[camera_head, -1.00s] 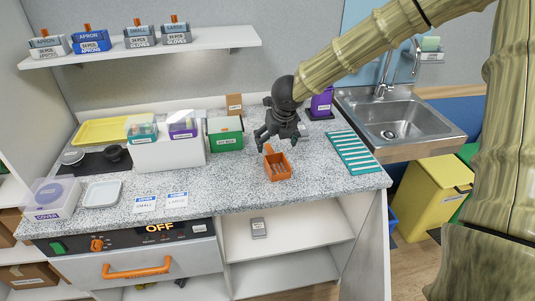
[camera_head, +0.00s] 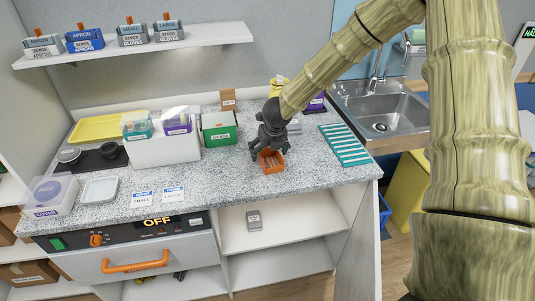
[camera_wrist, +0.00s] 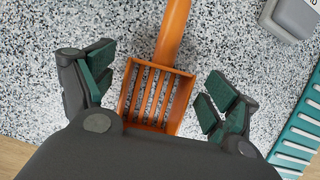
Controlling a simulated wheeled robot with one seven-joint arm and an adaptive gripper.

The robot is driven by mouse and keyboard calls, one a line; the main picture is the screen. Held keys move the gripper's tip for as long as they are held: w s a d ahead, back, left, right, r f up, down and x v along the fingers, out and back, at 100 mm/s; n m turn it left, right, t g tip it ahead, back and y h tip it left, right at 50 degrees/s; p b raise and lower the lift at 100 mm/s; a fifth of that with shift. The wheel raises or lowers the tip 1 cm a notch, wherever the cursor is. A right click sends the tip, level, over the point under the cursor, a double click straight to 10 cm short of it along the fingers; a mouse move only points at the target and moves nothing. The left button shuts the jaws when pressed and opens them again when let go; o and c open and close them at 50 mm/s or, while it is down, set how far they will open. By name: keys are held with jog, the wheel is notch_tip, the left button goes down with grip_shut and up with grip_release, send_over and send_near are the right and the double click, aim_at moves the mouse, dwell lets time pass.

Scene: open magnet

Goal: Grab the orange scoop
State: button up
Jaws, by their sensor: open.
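The orange scoop (camera_head: 271,163) lies on the speckled countertop, its slotted basket toward the front edge. In the wrist view the scoop (camera_wrist: 157,93) has its slotted basket between my fingers and its handle running up and away. My gripper (camera_head: 266,152) is above the scoop in the head view and hides its handle there. In the wrist view my gripper (camera_wrist: 157,90) is open, with one green-padded finger on each side of the basket. Gaps show between both fingers and the scoop. The height of the fingertips over the counter is hard to tell.
A teal ribbed mat (camera_head: 344,145) lies right of the scoop, before the sink (camera_head: 385,110). A green box (camera_head: 219,130) and a white bin block (camera_head: 165,151) stand to the left. A grey object (camera_wrist: 295,17) lies near the handle. The counter's front middle is clear.

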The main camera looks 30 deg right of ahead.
jog(key=shift+w+f, duration=0.25)
jog(key=shift+f, duration=0.4)
jog(key=shift+c, duration=0.3)
jog(key=c, duration=1)
jog(key=shift+r, duration=0.1)
